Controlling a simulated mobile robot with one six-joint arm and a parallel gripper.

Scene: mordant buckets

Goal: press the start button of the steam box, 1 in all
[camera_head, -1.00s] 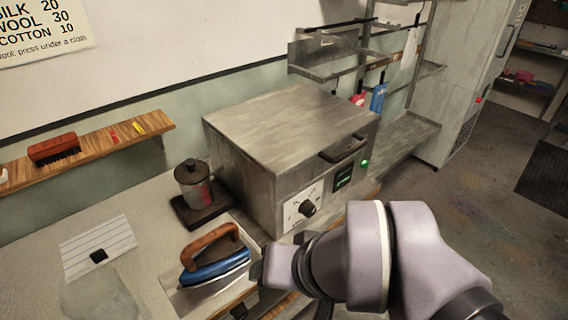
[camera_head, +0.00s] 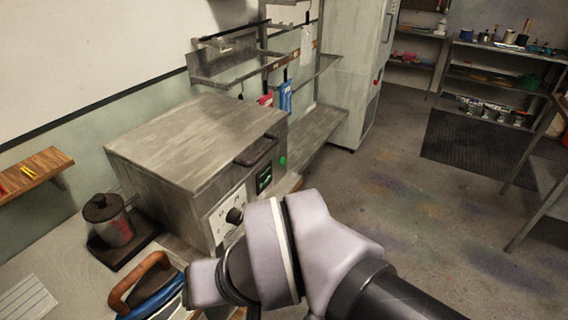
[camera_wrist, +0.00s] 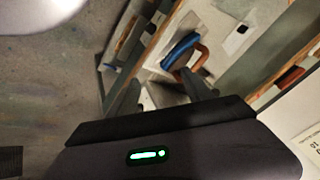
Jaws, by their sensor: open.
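The steam box (camera_head: 195,145) is a grey metal box with a lid handle (camera_head: 257,150) on the bench in the head view. Its front has a black dial (camera_head: 235,215), a small dark display (camera_head: 264,179) with green figures, and a round green button (camera_head: 283,161) at the right. My arm stands in front of the lower part of the box; its end is hidden in the head view. In the wrist view my gripper (camera_wrist: 160,88) is open and empty, fingers spread.
A blue iron with a wooden handle (camera_head: 140,284) stands left of my arm, also in the wrist view (camera_wrist: 182,50). A lidded pot (camera_head: 107,222) stands beside the box. A metal rack (camera_head: 235,60) is behind. Open floor (camera_head: 400,200) lies to the right.

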